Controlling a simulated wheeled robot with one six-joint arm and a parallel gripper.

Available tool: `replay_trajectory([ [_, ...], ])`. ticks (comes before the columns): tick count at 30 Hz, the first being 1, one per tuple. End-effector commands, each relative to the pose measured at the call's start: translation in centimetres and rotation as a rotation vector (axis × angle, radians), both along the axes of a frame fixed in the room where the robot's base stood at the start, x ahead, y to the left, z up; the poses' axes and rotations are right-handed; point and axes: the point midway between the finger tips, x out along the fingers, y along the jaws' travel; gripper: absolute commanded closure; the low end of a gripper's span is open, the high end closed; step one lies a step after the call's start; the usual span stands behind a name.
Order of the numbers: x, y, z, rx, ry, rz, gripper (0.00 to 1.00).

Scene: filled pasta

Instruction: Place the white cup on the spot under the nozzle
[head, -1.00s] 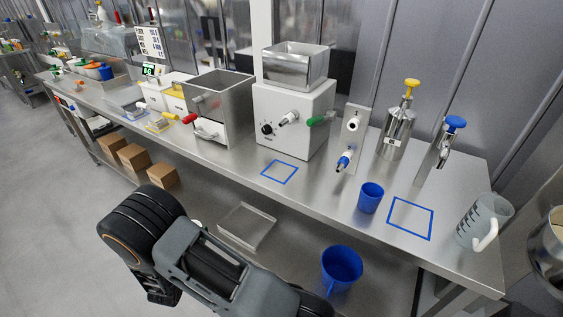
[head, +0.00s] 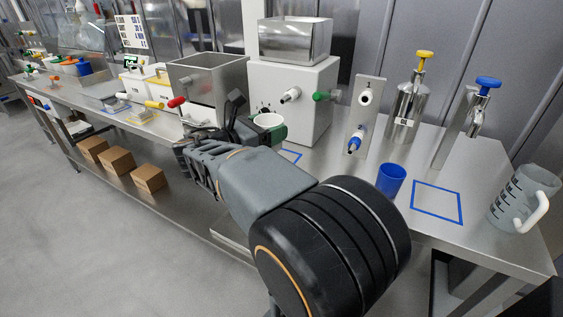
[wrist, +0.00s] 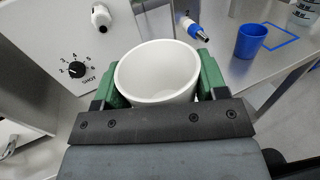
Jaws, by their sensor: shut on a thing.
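The white cup (wrist: 157,72) is upright between the green finger pads of my gripper (wrist: 156,85) in the wrist view, and it looks empty. In the head view my gripper (head: 262,128) is shut on the cup (head: 269,120), in front of the white machine (head: 312,100). The machine's white nozzle (head: 290,95) sticks out of its front, a little behind and right of the cup. A blue square outline (head: 293,156) on the table under the nozzle is mostly hidden by my arm and gripper. The cup's base and its height over the table are hidden.
A blue cup (head: 391,180) stands right of the machine, beside another blue square (head: 437,201). A steel bin (head: 208,90) stands left of the machine.

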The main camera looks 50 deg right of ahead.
Motion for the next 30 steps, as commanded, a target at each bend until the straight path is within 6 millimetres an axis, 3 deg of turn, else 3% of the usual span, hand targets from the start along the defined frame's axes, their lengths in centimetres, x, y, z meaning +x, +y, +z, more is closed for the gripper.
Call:
replay_trajectory([
  [5,0.7,-2.7,-1.1,0.001,0.005,-0.02,0.57],
  [13,4.3,-8.2,-4.2,0.001,0.006,-0.019,0.57],
  [21,6.1,-10.6,-7.9,-0.001,0.003,-0.014,0.57],
  [30,6.6,-11.4,-9.0,0.0,0.002,-0.014,0.57],
])
